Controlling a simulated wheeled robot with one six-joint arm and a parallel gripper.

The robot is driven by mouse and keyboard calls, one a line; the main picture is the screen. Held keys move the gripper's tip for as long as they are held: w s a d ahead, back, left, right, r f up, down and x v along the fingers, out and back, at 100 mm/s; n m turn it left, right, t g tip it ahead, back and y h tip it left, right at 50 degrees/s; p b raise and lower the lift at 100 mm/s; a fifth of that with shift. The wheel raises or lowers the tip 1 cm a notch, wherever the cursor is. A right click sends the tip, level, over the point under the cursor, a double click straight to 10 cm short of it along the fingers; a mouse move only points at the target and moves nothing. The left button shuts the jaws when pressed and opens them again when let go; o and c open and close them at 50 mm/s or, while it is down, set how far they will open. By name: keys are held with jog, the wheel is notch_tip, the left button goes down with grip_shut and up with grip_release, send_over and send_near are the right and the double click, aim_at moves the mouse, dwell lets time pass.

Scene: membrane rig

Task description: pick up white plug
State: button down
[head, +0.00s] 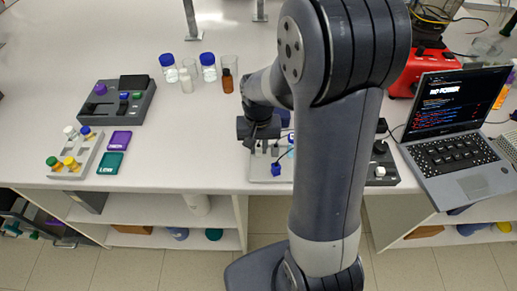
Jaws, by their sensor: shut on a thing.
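My gripper (262,147) is in the middle of the head view, low over a light grey plate (262,178) near the table's front edge. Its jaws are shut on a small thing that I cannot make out. A dark blue plug (277,169) stands on the plate just below and right of the fingertips. I cannot clearly pick out the white plug. My own arm hides the right part of the plate, where a light blue piece (291,140) partly shows.
A dark control box (380,170) with a whitish knob and an open laptop (455,150) stand to the right. Bottles and jars (208,67) stand behind my gripper. A rack of capped vials (72,160) and a button box (115,104) are left.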

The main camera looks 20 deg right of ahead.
aim_at(259, 146)
jog(key=shift+r, duration=0.1)
notch_tip(259, 146, up, 10)
jog(key=shift+f+b, duration=0.1)
jog(key=shift+b, duration=0.2)
dwell(0.3)
dwell(0.8)
